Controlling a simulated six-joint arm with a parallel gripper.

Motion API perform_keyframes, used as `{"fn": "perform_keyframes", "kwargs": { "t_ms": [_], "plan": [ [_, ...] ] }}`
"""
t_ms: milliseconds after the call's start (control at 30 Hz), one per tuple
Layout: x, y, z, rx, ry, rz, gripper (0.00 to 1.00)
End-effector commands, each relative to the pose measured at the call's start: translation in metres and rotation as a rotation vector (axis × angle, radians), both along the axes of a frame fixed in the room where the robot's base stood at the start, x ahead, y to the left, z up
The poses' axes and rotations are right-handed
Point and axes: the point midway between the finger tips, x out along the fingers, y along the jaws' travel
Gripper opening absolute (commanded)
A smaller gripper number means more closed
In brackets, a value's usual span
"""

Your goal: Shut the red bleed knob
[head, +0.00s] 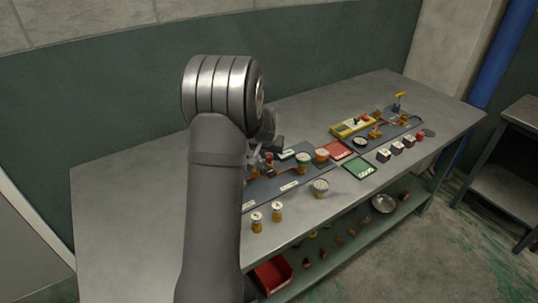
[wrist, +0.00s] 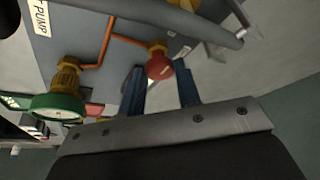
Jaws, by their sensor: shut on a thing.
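The red bleed knob (wrist: 159,66) sits on a brass fitting at the end of a copper pipe in the wrist view. My gripper (wrist: 160,80) has its two blue fingers on either side of the knob and is shut on it. In the head view a small red spot (head: 269,157) shows beside my arm, probably the same knob; my gripper there is mostly hidden behind my arm.
A green-rimmed gauge or wheel on a brass valve (wrist: 57,106) stands close by at the left of the wrist view. A grey bar (wrist: 170,18) crosses above the knob.

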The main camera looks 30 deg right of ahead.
Motion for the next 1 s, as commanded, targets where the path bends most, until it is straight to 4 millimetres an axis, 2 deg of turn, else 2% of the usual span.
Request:
{"fn": "perform_keyframes", "kwargs": {
  "t_ms": [367, 1000],
  "plan": [
    [0.0019, 0.0015, -0.0001, -0.001, 0.001, -0.155, 0.08],
    [0.0071, 0.0028, -0.0004, -0.001, 0.002, -0.749, 0.08]
  ]
}}
